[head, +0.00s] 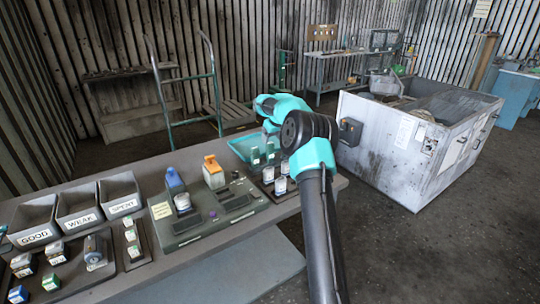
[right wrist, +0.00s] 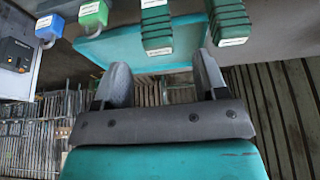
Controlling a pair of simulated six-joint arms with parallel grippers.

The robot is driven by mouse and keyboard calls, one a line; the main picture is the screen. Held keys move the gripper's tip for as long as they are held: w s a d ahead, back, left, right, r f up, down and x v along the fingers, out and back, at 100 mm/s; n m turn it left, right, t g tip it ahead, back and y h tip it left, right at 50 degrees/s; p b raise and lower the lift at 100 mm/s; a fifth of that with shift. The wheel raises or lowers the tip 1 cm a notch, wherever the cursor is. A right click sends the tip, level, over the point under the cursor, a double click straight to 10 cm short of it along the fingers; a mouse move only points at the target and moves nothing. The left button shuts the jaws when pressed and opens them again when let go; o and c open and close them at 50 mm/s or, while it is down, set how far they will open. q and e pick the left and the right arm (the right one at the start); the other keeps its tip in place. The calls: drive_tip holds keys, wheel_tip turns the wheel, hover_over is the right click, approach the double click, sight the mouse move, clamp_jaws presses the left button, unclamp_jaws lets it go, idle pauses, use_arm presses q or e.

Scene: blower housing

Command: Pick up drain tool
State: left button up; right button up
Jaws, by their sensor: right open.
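I cannot tell for sure which thing is the drain tool. An orange-topped device (head: 213,172) and a blue-topped one (head: 175,182) stand upright on a grey board (head: 190,238) on the bench. My right gripper (right wrist: 161,75) is open in the right wrist view, with nothing between its fingers. Beyond its fingertips is a teal tray (right wrist: 115,48), with labelled green stacked blocks (right wrist: 156,28) close by. In the head view my right arm reaches over the bench's right end, and its fingers are hard to make out.
Bins marked GOOD (head: 35,236), WEAK (head: 79,220) and SPENT (head: 122,204) stand at the bench's left, with small labelled blocks in front. White-topped cylinders (head: 281,185) stand near my right arm. A large metal housing (head: 385,150) stands right of the bench.

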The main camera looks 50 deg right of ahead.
sight(270, 143)
drive_tip(key=shift+w+f, duration=0.25)
drive_tip(key=shift+f, duration=0.45)
drive_tip(key=shift+x, duration=2.6)
drive_tip(key=shift+w+d, duration=0.1)
drive_tip(key=shift+d, duration=0.05)
drive_tip(key=shift+c, duration=0.2)
drive_tip(key=shift+r, duration=0.1)
drive_tip(key=c, duration=0.8)
drive_tip(key=shift+r, duration=0.1)
wheel_tip(270, 143, up, 10)
drive_tip(key=shift+f, duration=0.1)
